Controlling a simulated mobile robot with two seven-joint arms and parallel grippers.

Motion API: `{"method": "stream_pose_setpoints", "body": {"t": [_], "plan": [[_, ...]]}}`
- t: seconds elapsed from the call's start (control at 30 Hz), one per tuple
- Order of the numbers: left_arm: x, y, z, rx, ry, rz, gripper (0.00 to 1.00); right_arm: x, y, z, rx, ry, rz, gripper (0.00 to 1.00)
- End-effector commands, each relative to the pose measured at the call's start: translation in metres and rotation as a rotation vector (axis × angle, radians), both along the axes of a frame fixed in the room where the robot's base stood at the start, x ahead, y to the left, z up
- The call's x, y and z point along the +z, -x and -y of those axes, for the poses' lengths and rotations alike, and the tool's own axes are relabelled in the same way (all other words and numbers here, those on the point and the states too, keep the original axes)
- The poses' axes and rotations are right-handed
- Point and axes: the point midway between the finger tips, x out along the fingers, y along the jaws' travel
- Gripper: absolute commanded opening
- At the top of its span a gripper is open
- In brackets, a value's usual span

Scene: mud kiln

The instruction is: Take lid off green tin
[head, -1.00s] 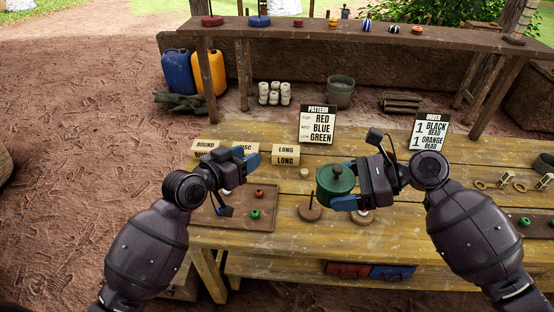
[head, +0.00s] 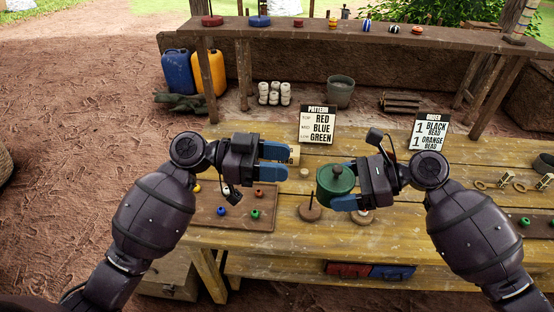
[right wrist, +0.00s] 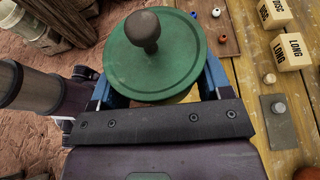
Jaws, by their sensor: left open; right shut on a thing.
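The green tin (head: 335,190) is held upright above the workbench, with its green lid (right wrist: 178,60) on top. The lid has a dark round knob (head: 337,170), which also shows in the right wrist view (right wrist: 143,31). My right gripper (head: 345,188) is shut on the tin from the right, its blue fingers around the tin's side below the lid. My left gripper (head: 275,163) is open and empty to the left of the tin, its blue fingers pointing right toward it. A gap separates the left fingertips from the lid.
A brown tray (head: 232,218) with several coloured beads lies below my left gripper. Wooden discs with pegs (head: 310,211) stand below the tin. A pattern sign (head: 318,126) and an order sign (head: 430,132) stand behind; a long shelf (head: 350,30) is at the back.

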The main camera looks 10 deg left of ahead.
Motion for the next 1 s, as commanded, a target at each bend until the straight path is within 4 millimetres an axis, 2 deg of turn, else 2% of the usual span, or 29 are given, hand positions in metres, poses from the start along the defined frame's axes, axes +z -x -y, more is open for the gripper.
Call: {"method": "stream_pose_setpoints", "body": {"t": [0.17,0.7,1.0], "plan": [[-0.001,-0.001,0.009,-0.001,-0.002,0.02,0.47,0.0,0.0,0.0,0.0,0.0,0.0,0.29],[-0.004,-0.007,0.089,0.001,-0.001,0.018,0.47,0.0,0.0,0.0,0.0,0.0,0.0,0.29],[-0.006,-0.01,0.116,0.002,-0.003,0.017,0.47,0.0,0.0,0.0,0.0,0.0,0.0,0.29]]}}
